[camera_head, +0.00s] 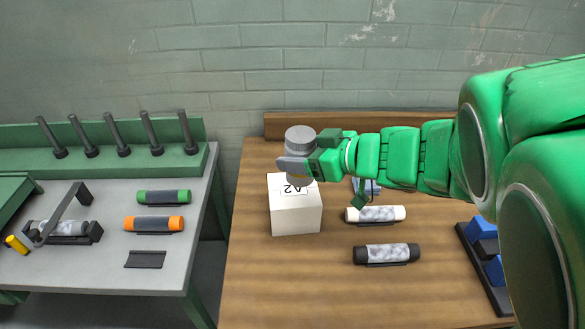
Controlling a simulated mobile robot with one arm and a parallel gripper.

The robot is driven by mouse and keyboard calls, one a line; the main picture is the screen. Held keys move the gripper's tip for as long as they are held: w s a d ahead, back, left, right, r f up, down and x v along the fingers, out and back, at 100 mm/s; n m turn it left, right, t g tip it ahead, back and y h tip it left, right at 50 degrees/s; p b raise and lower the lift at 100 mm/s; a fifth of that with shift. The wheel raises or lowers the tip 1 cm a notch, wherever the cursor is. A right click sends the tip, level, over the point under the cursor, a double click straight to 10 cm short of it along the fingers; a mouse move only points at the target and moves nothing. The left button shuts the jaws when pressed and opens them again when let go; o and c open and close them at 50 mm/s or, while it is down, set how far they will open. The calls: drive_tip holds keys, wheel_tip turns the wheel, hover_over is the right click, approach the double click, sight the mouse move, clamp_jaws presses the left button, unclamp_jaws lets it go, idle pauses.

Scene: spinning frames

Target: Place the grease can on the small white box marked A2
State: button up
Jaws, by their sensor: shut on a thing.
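The white box marked A2 (296,215) stands on the brown wooden table, its label on the top face. The grease can (299,134) is a grey cylinder with a rounded lid. My gripper (296,166) is shut on the can and comes in from the right with my green arm. The can is upright at the back part of the box top. My gripper hides much of the can's lower part, so I cannot tell whether it touches the box.
On the wooden table (262,285), a white roll (375,214) and a black-ended roll (387,254) lie right of the box. A dark rack with blue blocks (484,229) is at the right. A grey bench (95,274) with pegs and rolls stands left, across a gap.

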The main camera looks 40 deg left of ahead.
drive_tip(key=shift+w+a+f, duration=0.7)
drive_tip(key=shift+a+f, duration=0.25)
drive_tip(key=shift+f, duration=0.3)
drive_tip(key=shift+w+a+f, duration=0.7)
drive_tip(key=shift+a+f, duration=0.3)
drive_tip(key=shift+f, duration=0.2)
drive_tip(key=shift+w+a+f, duration=0.7)
drive_tip(key=shift+a+f, duration=0.25)
drive_tip(key=shift+f, duration=1.8)
drive_tip(key=shift+f, duration=0.15)
drive_tip(key=o, duration=1.4)
drive_tip(key=shift+w+d+r, duration=0.1)
drive_tip(key=shift+r, duration=0.1)
drive_tip(key=shift+v, duration=5.85)
